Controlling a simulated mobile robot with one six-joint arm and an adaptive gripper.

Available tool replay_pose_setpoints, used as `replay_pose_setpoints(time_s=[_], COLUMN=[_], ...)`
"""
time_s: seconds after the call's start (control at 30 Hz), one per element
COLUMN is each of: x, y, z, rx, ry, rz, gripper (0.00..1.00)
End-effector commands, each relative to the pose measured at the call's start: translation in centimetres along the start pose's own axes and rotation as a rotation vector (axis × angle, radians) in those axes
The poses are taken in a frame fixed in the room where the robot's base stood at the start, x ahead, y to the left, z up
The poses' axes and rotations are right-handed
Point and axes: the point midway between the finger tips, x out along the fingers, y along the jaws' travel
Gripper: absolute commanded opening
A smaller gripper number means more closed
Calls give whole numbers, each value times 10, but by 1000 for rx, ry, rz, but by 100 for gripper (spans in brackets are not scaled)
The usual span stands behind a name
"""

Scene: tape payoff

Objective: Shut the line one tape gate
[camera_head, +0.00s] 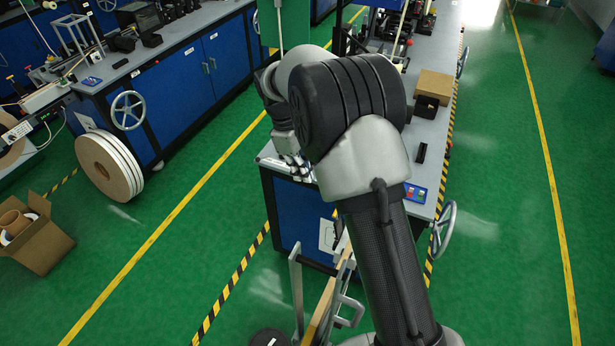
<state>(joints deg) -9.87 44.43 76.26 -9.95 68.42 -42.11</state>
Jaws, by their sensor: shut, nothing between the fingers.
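A low gate-like piece (323,312) stands on the floor at the bottom centre, in front of the near end of the middle bench. It has a wood-coloured bar and a metal pull handle (349,308), with a grey upright post (297,292) to its left. I cannot tell from this view whether it is the line one tape gate or how far it stands open. My arm covers its right side. My gripper (298,168) is partly hidden behind my arm, at the bench's near left corner, above and apart from the gate-like piece. It is shut and empty.
The middle bench (425,160) carries a cardboard box (435,85) and small black parts. A handwheel (444,228) sticks out on its right. A blue bench (190,75) with a large tape reel (109,166) stands left. An open carton (38,235) is at far left. Green floor aisles are clear.

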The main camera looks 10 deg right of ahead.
Motion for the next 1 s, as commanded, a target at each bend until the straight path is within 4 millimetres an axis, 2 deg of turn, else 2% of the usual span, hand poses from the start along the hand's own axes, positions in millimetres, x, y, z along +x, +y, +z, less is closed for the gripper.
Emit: replay_pose_setpoints(time_s=[0.47,0.7,1.0], x=[97,102,104], y=[-1,0,0], z=[1,32,40], rx=[2,4,2], ry=[-4,-1,-1], rz=[-5,-1,-1], gripper=[0,0,0])
